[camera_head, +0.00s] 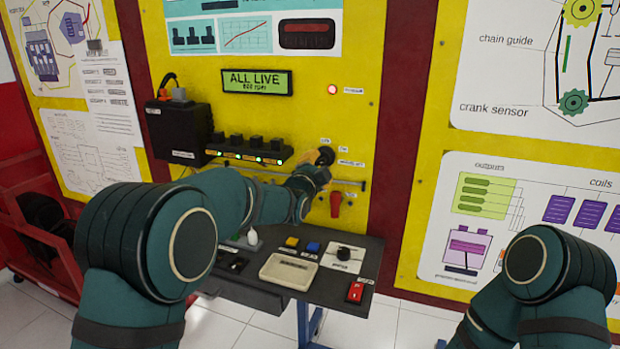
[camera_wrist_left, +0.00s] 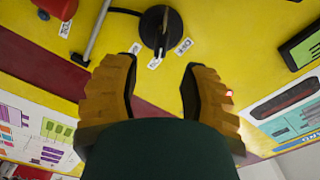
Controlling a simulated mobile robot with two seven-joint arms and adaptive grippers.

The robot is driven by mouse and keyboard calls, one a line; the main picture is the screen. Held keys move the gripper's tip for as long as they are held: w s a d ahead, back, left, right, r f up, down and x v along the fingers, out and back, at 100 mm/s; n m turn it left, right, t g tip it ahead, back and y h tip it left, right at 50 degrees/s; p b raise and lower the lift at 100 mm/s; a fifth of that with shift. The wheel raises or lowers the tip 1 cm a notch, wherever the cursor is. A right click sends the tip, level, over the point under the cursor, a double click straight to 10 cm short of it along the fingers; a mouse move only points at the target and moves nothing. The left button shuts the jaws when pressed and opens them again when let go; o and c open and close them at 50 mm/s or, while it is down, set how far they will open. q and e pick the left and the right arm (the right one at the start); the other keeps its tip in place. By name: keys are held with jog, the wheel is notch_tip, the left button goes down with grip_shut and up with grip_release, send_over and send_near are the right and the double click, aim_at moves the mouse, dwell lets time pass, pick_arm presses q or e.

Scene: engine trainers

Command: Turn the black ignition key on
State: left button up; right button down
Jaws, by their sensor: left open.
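The black ignition key (camera_head: 325,156) sits on a round black base on the yellow panel, with small white labels around it. In the left wrist view the key (camera_wrist_left: 160,30) shows as a narrow grip across the round base. My left gripper (camera_head: 314,161) is at the panel, right by the key and partly hidden by its own wrist. In the wrist view the left gripper (camera_wrist_left: 160,66) has its two orange-brown fingers spread wide, with nothing between them. The key lies just beyond the fingertips, roughly centred between them, with no contact visible.
A red lever (camera_head: 336,203) hangs below the key. A row of black switches (camera_head: 250,149) with green lights and a display reading "ALL LIVE" (camera_head: 257,82) are left and above. A grey shelf (camera_head: 318,292) juts out below with a cream tray (camera_head: 289,271) and red switch (camera_head: 355,292).

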pick_arm(q)
jog(key=v, duration=0.6)
jog(key=shift+s, duration=0.35)
jog(key=shift+a+f, duration=0.1)
jog(key=shift+a, duration=0.05)
